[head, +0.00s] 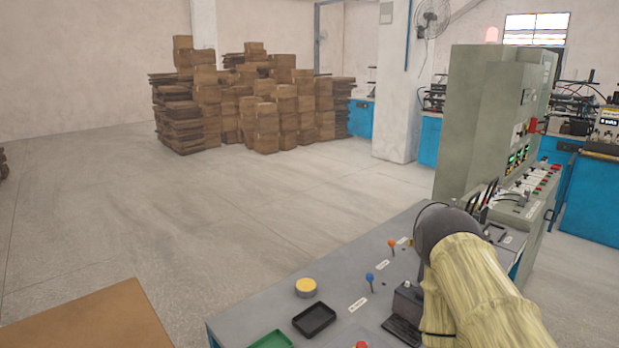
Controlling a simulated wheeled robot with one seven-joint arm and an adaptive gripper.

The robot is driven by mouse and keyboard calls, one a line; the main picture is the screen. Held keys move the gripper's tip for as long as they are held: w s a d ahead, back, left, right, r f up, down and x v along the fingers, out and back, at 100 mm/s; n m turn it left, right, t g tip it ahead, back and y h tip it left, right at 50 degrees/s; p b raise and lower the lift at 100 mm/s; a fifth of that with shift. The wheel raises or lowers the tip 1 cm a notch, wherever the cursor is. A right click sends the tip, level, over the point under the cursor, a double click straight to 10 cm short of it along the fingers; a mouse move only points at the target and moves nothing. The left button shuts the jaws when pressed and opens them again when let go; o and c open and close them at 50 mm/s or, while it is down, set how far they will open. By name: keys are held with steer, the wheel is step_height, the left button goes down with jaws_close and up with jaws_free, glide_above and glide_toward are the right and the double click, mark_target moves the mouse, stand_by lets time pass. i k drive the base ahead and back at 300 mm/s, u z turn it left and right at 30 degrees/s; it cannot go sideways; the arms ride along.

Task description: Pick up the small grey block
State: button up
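I cannot make out the small grey block for certain. A small dark grey box-like thing (408,299) stands on the grey bench top (335,280), close to the left of my arm and partly covered by it. I cannot tell whether it is the block. My arm reaches over the right part of the bench and hides what is behind it. I cannot make out my gripper's fingers.
The bench top holds a yellow round piece (306,287), a black tray (314,319), a green tray (271,341), a blue-topped pin (370,278) and an orange-topped pin (392,245). A tall grey-green cabinet (477,125) stands behind. Open floor lies left.

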mark_target(408, 299)
steer(key=z, duration=2.05)
steer(key=i, duration=2.9)
steer(key=u, duration=3.45)
